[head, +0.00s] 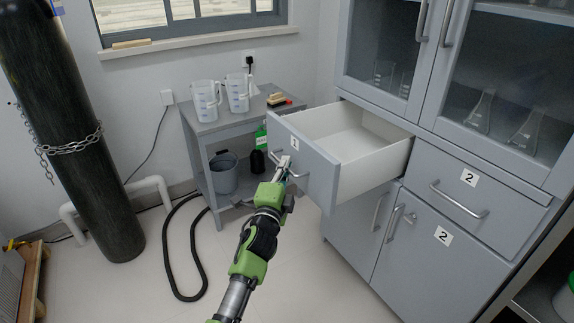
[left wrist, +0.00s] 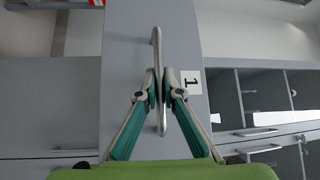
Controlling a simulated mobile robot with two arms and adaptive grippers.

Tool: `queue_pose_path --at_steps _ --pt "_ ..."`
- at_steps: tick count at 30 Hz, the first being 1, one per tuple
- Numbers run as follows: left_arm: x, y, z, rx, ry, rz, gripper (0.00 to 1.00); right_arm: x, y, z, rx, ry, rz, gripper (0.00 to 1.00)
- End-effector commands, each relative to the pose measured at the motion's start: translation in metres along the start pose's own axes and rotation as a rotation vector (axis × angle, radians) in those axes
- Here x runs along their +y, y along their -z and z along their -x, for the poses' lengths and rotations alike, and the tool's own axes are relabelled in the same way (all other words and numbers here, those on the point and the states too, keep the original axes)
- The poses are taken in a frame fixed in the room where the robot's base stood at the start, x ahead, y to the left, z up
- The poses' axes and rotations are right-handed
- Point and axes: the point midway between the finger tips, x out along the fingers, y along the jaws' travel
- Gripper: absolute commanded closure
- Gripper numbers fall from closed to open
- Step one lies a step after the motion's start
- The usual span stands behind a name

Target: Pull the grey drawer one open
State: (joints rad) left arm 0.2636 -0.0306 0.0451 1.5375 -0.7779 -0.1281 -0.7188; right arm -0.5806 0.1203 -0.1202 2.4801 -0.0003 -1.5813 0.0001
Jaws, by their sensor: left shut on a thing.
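The grey drawer one (head: 308,163) is pulled out from the cabinet, and its white interior shows empty in the head view. Its front carries a label "1", which also shows in the left wrist view (left wrist: 190,82). My left gripper (head: 285,165) is at the drawer front, shut on the metal bar handle (left wrist: 157,50). In the left wrist view the two fingers of the left gripper (left wrist: 158,87) close around the handle's middle. My right gripper is in neither view.
Drawer two (head: 480,189) and the lower doors (head: 425,250) are closed. A grey side table (head: 215,127) with two measuring jugs stands to the left of the open drawer. A dark gas cylinder (head: 75,130) is chained at the far left. Clear floor (head: 290,270) lies in front.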

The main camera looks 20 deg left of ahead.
Motion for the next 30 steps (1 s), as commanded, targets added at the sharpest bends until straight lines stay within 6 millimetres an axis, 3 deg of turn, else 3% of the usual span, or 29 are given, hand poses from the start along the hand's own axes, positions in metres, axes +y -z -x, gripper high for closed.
queue_pose_path --at_steps 6,9,22,30 --pt "0.0 -0.001 0.0 -0.001 -0.001 0.0 1.0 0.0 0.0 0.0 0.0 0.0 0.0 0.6" --pt "0.0 -0.001 0.0 -0.001 -0.001 -0.001 0.75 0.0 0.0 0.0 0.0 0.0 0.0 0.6" --pt "0.001 0.0 0.006 0.0 -0.001 -0.001 0.75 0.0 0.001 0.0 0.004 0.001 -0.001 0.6" --pt "0.002 -0.001 0.052 -0.001 -0.002 0.0 0.75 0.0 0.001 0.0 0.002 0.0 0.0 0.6"
